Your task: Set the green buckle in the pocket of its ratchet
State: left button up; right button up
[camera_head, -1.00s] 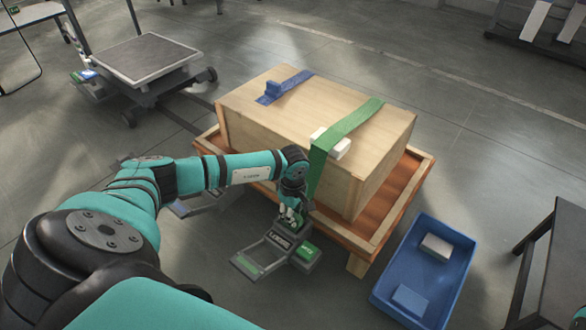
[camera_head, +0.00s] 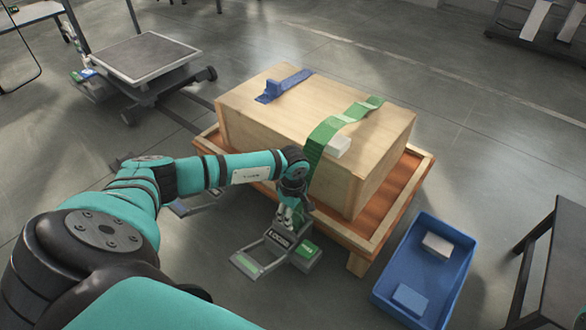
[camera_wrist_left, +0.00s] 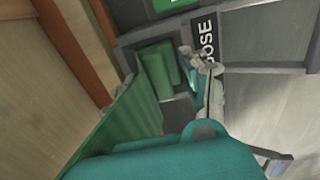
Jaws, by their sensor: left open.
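The green strap (camera_head: 328,130) lies over the wooden crate (camera_head: 250,105) and hangs down its near side, rippled. In the left wrist view the strap (camera_wrist_left: 120,122) runs down to the green buckle (camera_wrist_left: 157,66), which lies at the dark recess of the ratchet (camera_wrist_left: 178,112); I cannot tell if it is fully seated. In the head view the ratchet (camera_head: 250,262), with a "LOOSE" display, is on the floor side of the pallet; my gripper hides the buckle there. My left gripper (camera_head: 287,218) is open right above it, its fingers (camera_wrist_left: 205,78) beside the buckle.
A blue strap (camera_head: 285,86) lies on the crate, and a white corner pad (camera_head: 340,147) is by the green strap. The crate stands on an orange-brown pallet (camera_head: 380,225). A blue bin (camera_head: 425,265) holding two blocks is at right. A wheeled lift cart (camera_head: 145,58) is behind left.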

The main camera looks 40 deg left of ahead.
pick_arm(q)
notch_tip(320, 180, up, 12)
dwell(0.4)
dwell(0.4)
